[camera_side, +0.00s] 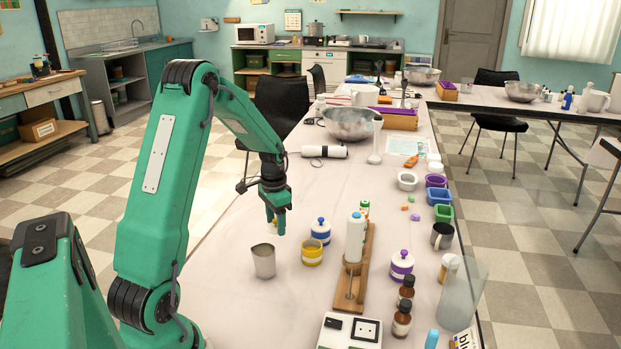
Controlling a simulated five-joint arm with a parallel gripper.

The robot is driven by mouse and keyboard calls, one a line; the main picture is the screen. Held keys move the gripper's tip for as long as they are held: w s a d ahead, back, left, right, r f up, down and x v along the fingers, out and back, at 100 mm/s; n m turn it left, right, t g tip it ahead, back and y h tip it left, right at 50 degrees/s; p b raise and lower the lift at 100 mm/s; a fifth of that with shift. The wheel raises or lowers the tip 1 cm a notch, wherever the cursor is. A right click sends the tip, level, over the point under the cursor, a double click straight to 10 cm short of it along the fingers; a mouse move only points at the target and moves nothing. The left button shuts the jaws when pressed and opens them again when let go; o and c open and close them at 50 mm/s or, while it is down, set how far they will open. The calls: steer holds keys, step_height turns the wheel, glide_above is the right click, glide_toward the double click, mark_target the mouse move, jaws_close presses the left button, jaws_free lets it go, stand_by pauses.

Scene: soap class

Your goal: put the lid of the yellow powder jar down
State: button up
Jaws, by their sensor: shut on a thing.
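The yellow powder jar (312,254), white with a yellow band, stands upright on the table with its top uncovered. My gripper (277,226) is to the left of it and higher, above the table behind a metal cup. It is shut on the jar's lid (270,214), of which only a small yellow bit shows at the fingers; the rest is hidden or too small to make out.
A metal cup (264,261) stands below my gripper. A blue lidded jar (320,232) stands just behind the yellow one, and a wooden stand (361,262) with a white bottle is to the right. A purple lidded jar (401,267) stands farther right. The table's left front is clear.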

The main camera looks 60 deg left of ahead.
mark_target(274, 225)
steer(key=shift+s+a+f, duration=0.1)
steer(key=shift+a+f, duration=0.3)
steer(key=shift+a, duration=0.25)
steer(key=shift+f, duration=0.15)
steer(key=shift+f, duration=1.85)
steer(key=shift+f, duration=0.15)
steer(key=o, duration=0.9)
